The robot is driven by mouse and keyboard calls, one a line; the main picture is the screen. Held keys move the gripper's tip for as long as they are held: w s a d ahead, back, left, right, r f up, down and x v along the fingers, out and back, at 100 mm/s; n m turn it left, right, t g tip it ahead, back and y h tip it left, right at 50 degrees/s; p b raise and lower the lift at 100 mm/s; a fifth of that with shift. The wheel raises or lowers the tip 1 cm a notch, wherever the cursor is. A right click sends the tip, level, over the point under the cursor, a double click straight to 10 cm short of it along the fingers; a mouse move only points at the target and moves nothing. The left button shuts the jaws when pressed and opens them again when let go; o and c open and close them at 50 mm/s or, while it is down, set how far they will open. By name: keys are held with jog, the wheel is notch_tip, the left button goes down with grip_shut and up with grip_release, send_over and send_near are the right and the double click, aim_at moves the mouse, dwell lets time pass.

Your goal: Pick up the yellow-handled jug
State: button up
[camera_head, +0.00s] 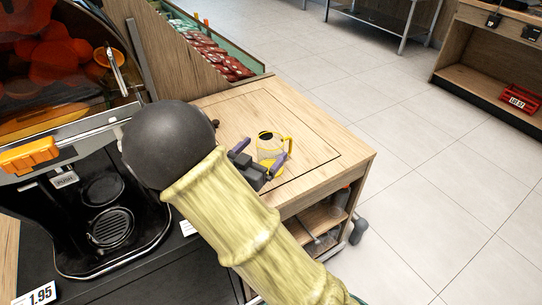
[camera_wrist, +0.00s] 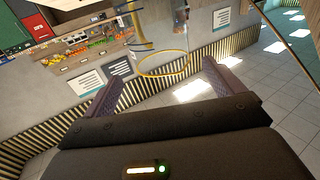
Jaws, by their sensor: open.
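The yellow-handled jug (camera_head: 269,146) is clear, with a yellow rim and handle. It stands upright on the wooden cart top (camera_head: 315,151) in the head view. My gripper (camera_head: 258,156) is open, its two purple fingers apart at the near side of the jug. One finger is left of the jug and the other overlaps its lower right in the picture. In the wrist view, a yellow ring and strip of the jug (camera_wrist: 163,75) show ahead, between the spread fingers of my gripper (camera_wrist: 162,84). Contact with the jug cannot be told.
The orange juicer (camera_head: 105,215) stands at the left, with an orange lever (camera_head: 30,155). A wooden partition and a bin of red packets (camera_head: 215,55) are behind the cart top. Shelves are under the cart. Tiled floor (camera_head: 430,170) lies open at the right.

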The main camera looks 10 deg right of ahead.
aim_at(271, 140)
jog(key=shift+w+d, duration=0.15)
jog(key=x, duration=0.2)
jog(key=b+x, duration=0.1)
jog(key=x, duration=0.2)
jog(key=shift+w+f, duration=0.2)
jog(key=shift+w, duration=0.05)
dwell(0.4)
jog(key=c, duration=1.4)
jog(key=shift+r, duration=0.15)
notch_tip(271, 140, up, 10)
jog(key=p, duration=0.3)
